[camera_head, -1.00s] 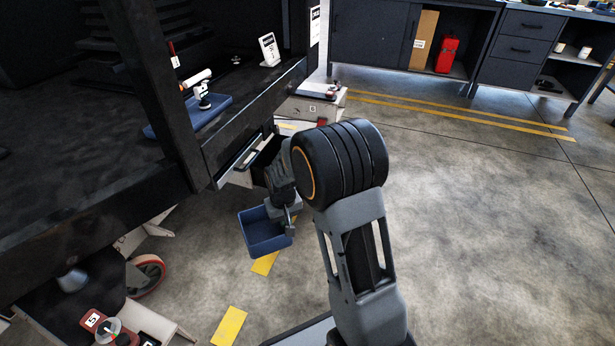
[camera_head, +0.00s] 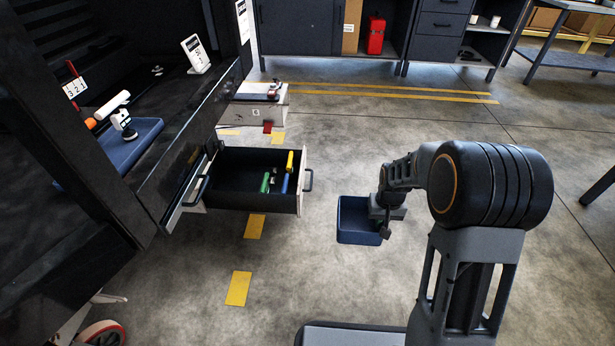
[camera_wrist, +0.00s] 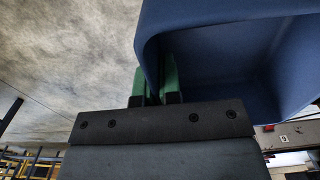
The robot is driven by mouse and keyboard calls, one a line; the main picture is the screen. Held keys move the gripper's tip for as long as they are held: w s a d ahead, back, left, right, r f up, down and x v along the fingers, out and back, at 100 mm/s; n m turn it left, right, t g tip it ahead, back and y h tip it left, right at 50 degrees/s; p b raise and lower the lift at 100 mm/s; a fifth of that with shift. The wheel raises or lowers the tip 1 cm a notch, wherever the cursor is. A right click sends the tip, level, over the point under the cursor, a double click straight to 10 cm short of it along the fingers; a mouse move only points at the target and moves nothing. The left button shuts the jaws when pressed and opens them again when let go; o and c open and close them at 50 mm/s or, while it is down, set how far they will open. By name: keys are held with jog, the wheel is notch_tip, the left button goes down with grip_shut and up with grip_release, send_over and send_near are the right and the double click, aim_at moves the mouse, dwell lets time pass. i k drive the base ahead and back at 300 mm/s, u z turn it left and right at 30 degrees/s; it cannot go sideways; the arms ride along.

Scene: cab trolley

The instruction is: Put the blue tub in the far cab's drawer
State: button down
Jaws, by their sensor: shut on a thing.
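The blue tub (camera_head: 357,222) is held clear of the floor in the middle of the head view. My gripper (camera_head: 382,214) is shut on its right side wall. In the wrist view the green fingers (camera_wrist: 154,82) pinch the wall of the tub (camera_wrist: 225,60), whose visible inside looks empty. An open drawer (camera_head: 250,202) sticks out of the dark cab on the left, below its ledge. Several small green, blue and yellow things lie in its right part; its left part looks bare. The tub is to the right of the drawer and apart from it.
A blue tray (camera_head: 140,146) with a small white device sits on the cab's ledge (camera_head: 205,125). A pale box (camera_head: 262,108) stands beyond the drawer. Dark cabinets (camera_head: 300,28) line the back. The floor between drawer and tub is clear.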

aim_at(251, 179)
jog(key=z, duration=0.45)
jog(key=k, duration=0.75)
jog(key=u, duration=1.2)
jog(key=i, duration=2.15)
jog(key=u, duration=0.05)
